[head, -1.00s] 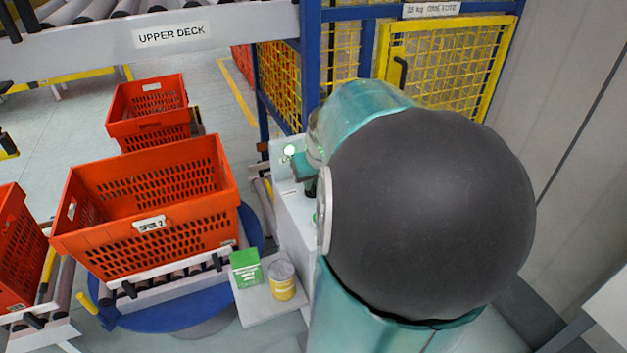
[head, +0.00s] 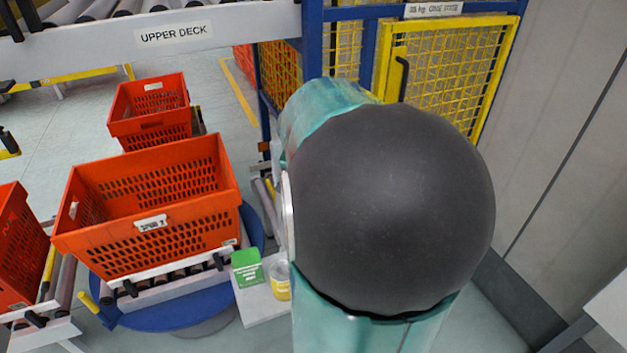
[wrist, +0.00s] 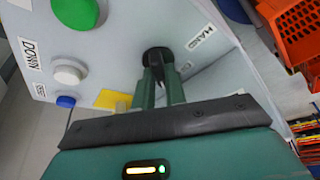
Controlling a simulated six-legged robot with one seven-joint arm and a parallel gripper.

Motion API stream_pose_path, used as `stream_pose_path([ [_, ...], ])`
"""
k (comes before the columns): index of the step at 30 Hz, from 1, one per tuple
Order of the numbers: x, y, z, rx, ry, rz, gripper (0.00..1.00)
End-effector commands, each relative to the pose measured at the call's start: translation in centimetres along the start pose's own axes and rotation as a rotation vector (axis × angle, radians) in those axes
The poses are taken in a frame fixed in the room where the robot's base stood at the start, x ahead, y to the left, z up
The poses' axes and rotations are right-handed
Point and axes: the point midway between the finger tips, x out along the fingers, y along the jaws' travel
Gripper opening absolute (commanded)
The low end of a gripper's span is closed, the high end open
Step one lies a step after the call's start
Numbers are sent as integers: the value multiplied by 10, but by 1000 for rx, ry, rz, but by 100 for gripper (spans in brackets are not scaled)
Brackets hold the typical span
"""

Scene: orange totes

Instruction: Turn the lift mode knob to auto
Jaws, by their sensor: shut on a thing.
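The black lift mode knob (wrist: 157,57) sits on a pale control panel (wrist: 112,52) in the wrist view. My gripper (wrist: 158,84) is shut on the knob, one green finger on each side. A HAND label (wrist: 200,37) is to the right of the knob. No AUTO label can be read, and I cannot tell which way the knob points. In the head view my own arm hides the gripper, the knob and most of the panel.
A green button (wrist: 76,11), a white button (wrist: 68,72) by a DOWN label (wrist: 30,56) and a small blue button (wrist: 65,101) lie left of the knob. An orange tote (head: 150,235) stands on rollers left of my arm. A yellow mesh gate (head: 440,80) is behind.

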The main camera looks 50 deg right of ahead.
Motion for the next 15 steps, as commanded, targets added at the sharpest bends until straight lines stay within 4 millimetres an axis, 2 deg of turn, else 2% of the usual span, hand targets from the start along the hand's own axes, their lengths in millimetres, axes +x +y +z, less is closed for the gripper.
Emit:
stream_pose_path([
  [15,-1,-1,-2,74,3,28,0],
])
